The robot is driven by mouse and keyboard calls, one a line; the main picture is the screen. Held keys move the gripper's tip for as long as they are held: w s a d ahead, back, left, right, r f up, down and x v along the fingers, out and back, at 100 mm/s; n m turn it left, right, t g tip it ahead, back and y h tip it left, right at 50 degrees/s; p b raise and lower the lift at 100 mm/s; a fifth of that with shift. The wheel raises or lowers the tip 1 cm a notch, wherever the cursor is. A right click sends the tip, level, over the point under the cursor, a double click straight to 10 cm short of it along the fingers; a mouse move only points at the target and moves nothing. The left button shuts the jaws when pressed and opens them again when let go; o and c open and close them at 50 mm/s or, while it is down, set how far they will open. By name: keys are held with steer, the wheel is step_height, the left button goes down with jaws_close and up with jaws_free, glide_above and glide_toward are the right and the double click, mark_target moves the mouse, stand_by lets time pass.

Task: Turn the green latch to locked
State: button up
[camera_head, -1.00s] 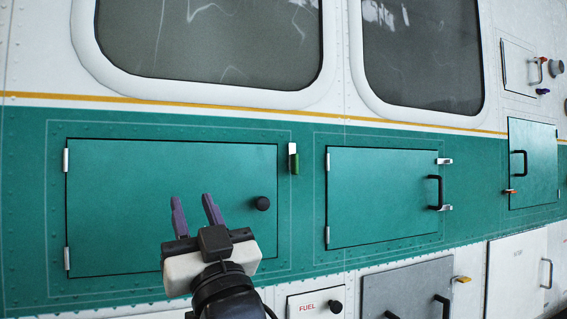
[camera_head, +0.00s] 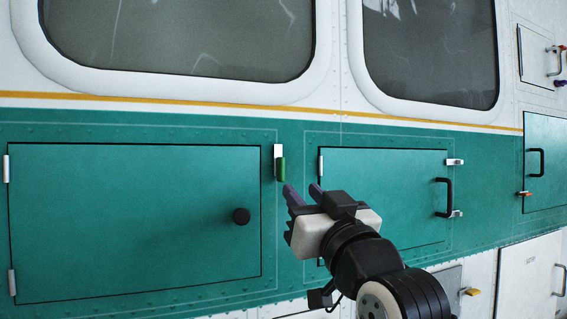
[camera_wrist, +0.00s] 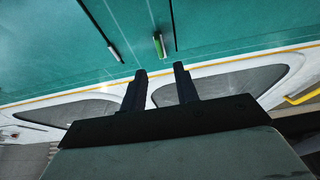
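The green latch (camera_head: 281,168) hangs upright below a white mount plate, just right of the left teal door (camera_head: 130,220).
A second teal door (camera_head: 385,170) with a black handle (camera_head: 442,197) is behind and right of my gripper. An orange latch (camera_head: 524,194) and a yellow latch (camera_head: 470,292) are farther right. Windows (camera_head: 180,40) line the wall above.

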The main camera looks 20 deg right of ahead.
mark_target(283, 170)
steer(key=p+x, duration=0.3)
steer(key=x, duration=0.5)
steer(key=shift+w+r, duration=0.1)
steer(key=shift+r, duration=0.1)
steer(key=shift+w+r, duration=0.1)
steer(key=shift+w, duration=0.5)
steer(key=shift+c, duration=0.4)
jaws_close()
